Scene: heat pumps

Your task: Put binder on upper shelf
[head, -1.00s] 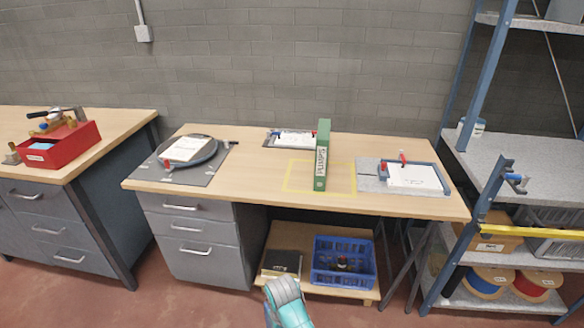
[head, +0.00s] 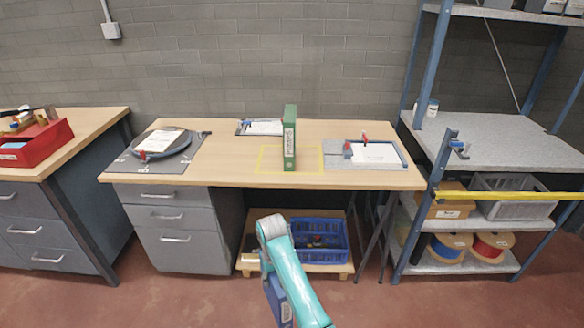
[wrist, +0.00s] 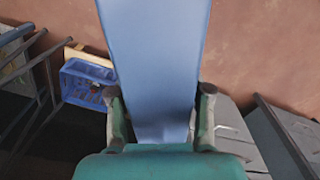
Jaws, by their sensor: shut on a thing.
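My gripper (wrist: 161,118) is shut on a blue binder (wrist: 155,55), which stands out between the two fingers in the wrist view. In the head view, part of the blue binder (head: 276,300) shows low, beside my teal arm; my fingertips are hidden there. The binder is in front of the workbench, below its top. A green binder (head: 289,140) with a white label stands upright on the bench inside a yellow outline. The upper shelf (head: 480,12) of the rack is at the top right, partly out of frame, with grey boxes on it.
A yellow bar (head: 500,195) crosses the rack front below the middle shelf (head: 490,150), which is mostly clear. A blue crate (head: 322,240) sits on a low wooden platform under the workbench (head: 225,170). Red floor is free in front of the rack.

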